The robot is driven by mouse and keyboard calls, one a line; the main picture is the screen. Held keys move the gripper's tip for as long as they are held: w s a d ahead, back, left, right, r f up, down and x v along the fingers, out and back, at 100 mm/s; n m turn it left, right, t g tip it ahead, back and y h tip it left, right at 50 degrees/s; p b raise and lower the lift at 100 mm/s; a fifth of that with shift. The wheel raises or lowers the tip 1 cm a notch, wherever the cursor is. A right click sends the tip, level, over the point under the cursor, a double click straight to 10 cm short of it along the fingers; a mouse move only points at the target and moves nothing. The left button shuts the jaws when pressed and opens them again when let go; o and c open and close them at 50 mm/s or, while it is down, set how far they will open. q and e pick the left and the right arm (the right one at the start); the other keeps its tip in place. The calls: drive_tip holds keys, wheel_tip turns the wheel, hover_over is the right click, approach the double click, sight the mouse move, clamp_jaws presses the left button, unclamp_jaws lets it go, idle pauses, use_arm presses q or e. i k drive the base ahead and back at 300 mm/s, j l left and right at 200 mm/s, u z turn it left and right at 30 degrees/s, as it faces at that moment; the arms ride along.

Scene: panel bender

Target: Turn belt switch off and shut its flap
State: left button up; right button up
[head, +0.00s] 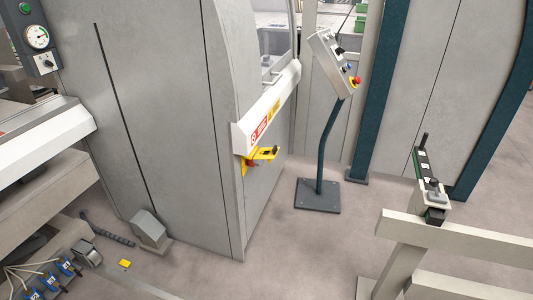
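A small yellow fixture (264,153) sticks out from the lower side of the grey machine cabinet, below the white ledge with warning labels. A red part (251,164) shows under its left end, and a small dark piece sits at its right end. It may be the switch with its flap, but at this size I cannot tell which part is the flap, or the switch's setting. Neither of my grippers is in view.
A control pedestal (328,62) with several buttons stands on a floor plate (318,196) right of the cabinet (170,110). A beige rail frame (455,240) stands at lower right. A gauge panel (38,38) is at upper left.

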sight(251, 164)
drive_tip(key=i+l+u, duration=0.45)
drive_tip(key=i, duration=0.2)
drive_tip(key=i+l+u, duration=0.4)
drive_tip(key=i+l, duration=0.15)
drive_tip(key=i+l+u, duration=0.25)
drive_tip(key=l, duration=0.2)
drive_tip(key=i+l+u, duration=0.2)
drive_tip(key=l, duration=0.2)
drive_tip(key=i+l+u, duration=0.2)
drive_tip(key=l, duration=0.25)
drive_tip(key=i+l+u, duration=0.1)
drive_tip(key=l+u, duration=0.15)
drive_tip(key=l, duration=0.25)
